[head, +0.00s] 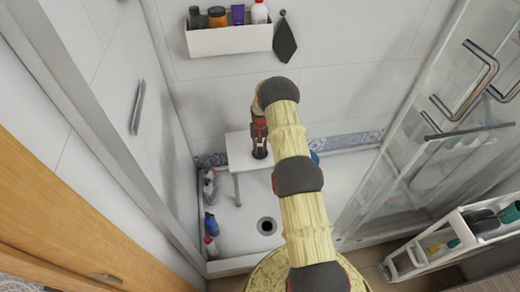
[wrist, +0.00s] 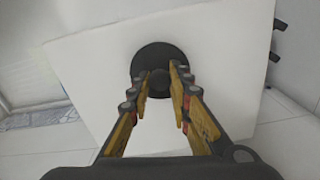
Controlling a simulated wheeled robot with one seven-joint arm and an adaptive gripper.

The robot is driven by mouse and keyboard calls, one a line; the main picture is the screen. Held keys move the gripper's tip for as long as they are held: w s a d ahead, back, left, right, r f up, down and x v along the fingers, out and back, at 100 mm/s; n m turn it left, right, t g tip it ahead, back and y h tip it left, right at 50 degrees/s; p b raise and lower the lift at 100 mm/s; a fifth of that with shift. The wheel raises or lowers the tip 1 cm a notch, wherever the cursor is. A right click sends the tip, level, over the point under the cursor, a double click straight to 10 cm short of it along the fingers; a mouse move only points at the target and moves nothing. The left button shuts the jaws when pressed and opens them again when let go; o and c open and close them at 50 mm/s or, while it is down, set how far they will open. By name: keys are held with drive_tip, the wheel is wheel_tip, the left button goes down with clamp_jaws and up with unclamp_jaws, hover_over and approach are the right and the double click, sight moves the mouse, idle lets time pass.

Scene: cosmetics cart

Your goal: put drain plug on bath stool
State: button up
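The drain plug (wrist: 160,54) is a round black disc with a raised knob (wrist: 158,84). In the wrist view it is in front of the white top of the bath stool (wrist: 95,60), away from the edges. My gripper (wrist: 160,76) has its two fingertips on either side of the knob, close against it, and appears shut on it. In the head view my gripper (head: 259,140) points down over the white bath stool (head: 240,150), with the dark plug (head: 260,154) below it. I cannot tell whether the plug touches the stool top or is just above it.
The drain hole (head: 267,226) is open in the shower floor. Several bottles (head: 210,224) stand along the left wall. A wall shelf (head: 230,40) holds toiletries. A glass door (head: 410,140) and a white cart (head: 440,245) are at the right.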

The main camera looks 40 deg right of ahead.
drive_tip(key=o, duration=0.4)
wheel_tip(320, 180, up, 12)
drive_tip(key=p, duration=0.4)
wheel_tip(320, 180, up, 20)
drive_tip(key=n+t, duration=0.1)
drive_tip(key=n, duration=0.1)
hover_over(260, 149)
drive_tip(key=a, duration=0.9)
drive_tip(key=s+a+r+n+t, duration=0.1)
drive_tip(key=s+a+r, duration=0.35)
drive_tip(key=r, duration=0.35)
drive_tip(key=s+a+r+t, duration=0.1)
drive_tip(key=s+a+r, duration=0.35)
drive_tip(key=r, duration=0.25)
drive_tip(key=s+a+r+n+t, duration=0.1)
drive_tip(key=s+a+r, duration=0.4)
drive_tip(key=s, duration=0.2)
drive_tip(key=s+a+r+n, duration=0.1)
drive_tip(key=s+a+r, duration=0.35)
drive_tip(key=s, duration=0.25)
drive_tip(key=s+a+n, duration=0.1)
drive_tip(key=s+a, duration=0.1)
drive_tip(key=s, duration=0.5)
drive_tip(key=s+a+n+t, duration=0.1)
drive_tip(key=s+a, duration=0.2)
drive_tip(key=s, duration=0.4)
drive_tip(key=shift+s+f+t, duration=0.15)
drive_tip(key=shift+f+t, duration=0.15)
drive_tip(key=shift+f, duration=0.15)
